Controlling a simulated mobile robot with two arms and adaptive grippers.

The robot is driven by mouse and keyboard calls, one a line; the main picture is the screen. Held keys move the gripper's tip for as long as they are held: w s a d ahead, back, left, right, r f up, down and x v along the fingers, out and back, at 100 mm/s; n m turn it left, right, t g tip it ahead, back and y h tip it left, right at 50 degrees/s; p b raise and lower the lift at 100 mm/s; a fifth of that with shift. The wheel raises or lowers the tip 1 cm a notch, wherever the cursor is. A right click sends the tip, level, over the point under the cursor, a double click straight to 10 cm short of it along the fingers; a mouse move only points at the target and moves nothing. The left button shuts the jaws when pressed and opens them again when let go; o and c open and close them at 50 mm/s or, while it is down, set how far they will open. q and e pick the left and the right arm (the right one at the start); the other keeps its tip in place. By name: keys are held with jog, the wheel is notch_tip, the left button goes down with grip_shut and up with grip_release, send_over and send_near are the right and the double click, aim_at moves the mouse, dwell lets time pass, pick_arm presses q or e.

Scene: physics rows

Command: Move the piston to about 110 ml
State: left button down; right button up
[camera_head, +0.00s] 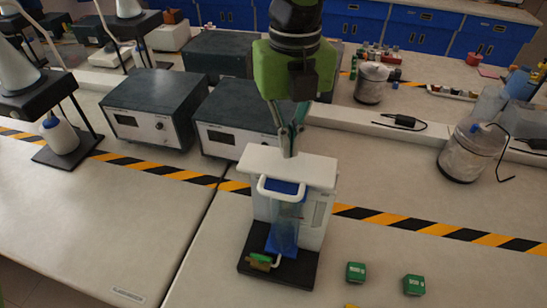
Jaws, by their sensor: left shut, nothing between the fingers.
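The piston apparatus stands upright on a black base (278,268) on the near bench. It has a flat white top plate (312,172), a white looped handle or tube (282,187) in front, and a clear bluish cylinder (284,232) below. A scale on the white body is too small to read, so I cannot tell the piston's level. My left gripper (290,152) comes down from above, green, with its fingers together and empty. Its tips are at the top plate, at or just above it; I cannot tell if they touch. My right gripper is not in view.
Two small green blocks (356,272) (414,285) lie right of the base. Grey instrument boxes (152,106) stand behind left. A glass vessel (470,152) stands at the right. Yellow-black tape (440,229) crosses the bench. Bench right of the apparatus is mostly clear.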

pick_arm(q)
jog(key=shift+r+p, duration=1)
jog(key=shift+r, duration=1.3)
